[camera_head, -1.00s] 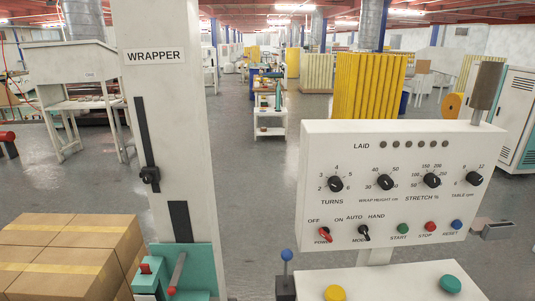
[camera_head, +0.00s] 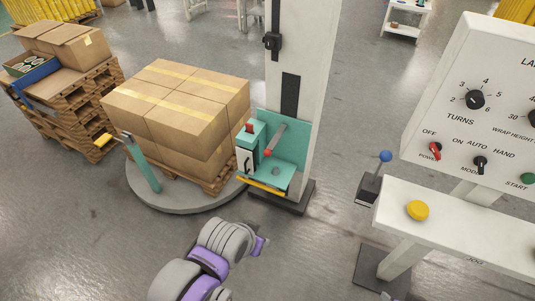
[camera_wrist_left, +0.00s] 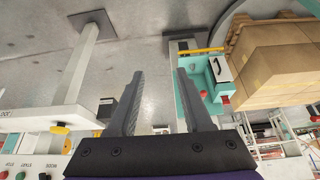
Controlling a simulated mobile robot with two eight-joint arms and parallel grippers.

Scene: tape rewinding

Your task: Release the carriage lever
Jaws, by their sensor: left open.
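The teal carriage (camera_head: 292,126) sits low on the white wrapper mast (camera_head: 306,60). Its lever (camera_head: 276,138) is a grey rod slanting down to a red tip. A separate red knob (camera_head: 249,127) is on the carriage's left block. In the left wrist view the teal carriage (camera_wrist_left: 190,95) is right of the fingers, with a red part beside it; I cannot tell which part that is. My left gripper (camera_wrist_left: 159,75) is open with nothing between its fingers, apart from the carriage. In the head view my left arm reaches up in front of the carriage; its fingers are not clear there. My right gripper is not in view.
Taped boxes (camera_head: 190,95) stand on a pallet on the round turntable (camera_head: 180,196), left of the mast. A yellow bar (camera_head: 264,187) crosses the carriage's front. The control panel (camera_head: 440,110) and its shelf (camera_head: 470,222) stand right.

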